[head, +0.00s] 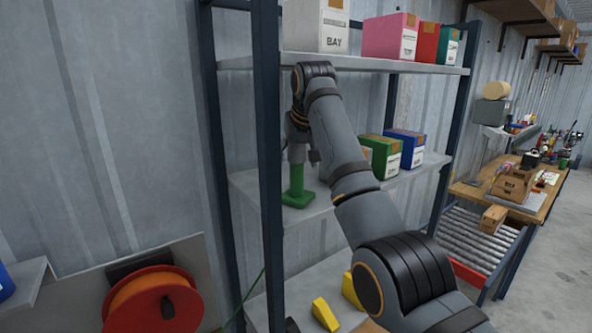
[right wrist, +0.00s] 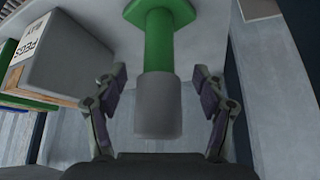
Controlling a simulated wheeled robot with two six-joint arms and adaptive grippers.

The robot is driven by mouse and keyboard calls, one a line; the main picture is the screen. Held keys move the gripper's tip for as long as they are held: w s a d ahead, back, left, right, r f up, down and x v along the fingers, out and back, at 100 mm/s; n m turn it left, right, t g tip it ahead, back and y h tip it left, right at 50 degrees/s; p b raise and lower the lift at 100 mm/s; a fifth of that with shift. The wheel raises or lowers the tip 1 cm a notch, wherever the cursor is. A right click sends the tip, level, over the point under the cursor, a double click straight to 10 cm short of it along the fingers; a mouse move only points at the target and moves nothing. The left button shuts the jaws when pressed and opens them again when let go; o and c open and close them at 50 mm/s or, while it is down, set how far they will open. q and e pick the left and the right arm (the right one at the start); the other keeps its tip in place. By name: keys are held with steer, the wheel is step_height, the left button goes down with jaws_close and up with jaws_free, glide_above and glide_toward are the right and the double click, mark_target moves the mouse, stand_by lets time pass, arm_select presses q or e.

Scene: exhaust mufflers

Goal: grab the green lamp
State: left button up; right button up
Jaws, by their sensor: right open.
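The green lamp (head: 297,187) stands upright on the middle shelf, near the left post. It has a green base and a green stem. In the right wrist view the green stem (right wrist: 158,45) ends in a grey cylindrical head (right wrist: 158,105). My right gripper (head: 300,150) is at the lamp's upper part in the head view. In the right wrist view my right gripper (right wrist: 160,90) is open, with one finger on each side of the grey head and a visible gap on both sides. My left gripper is not in view.
The middle shelf (head: 325,205) also holds a green box (head: 380,158) and a blue box (head: 405,150) to the right. A grey box (right wrist: 65,62) is close beside the left finger. Dark posts (head: 268,150) frame the rack. The upper shelf (head: 375,65) carries several boxes.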

steer(key=shift+x, duration=1.15)
steer(key=shift+s+r, duration=0.1)
steer(key=shift+r, duration=0.05)
steer(key=c, duration=0.6)
steer(key=shift+d, duration=0.1)
jaws_close()
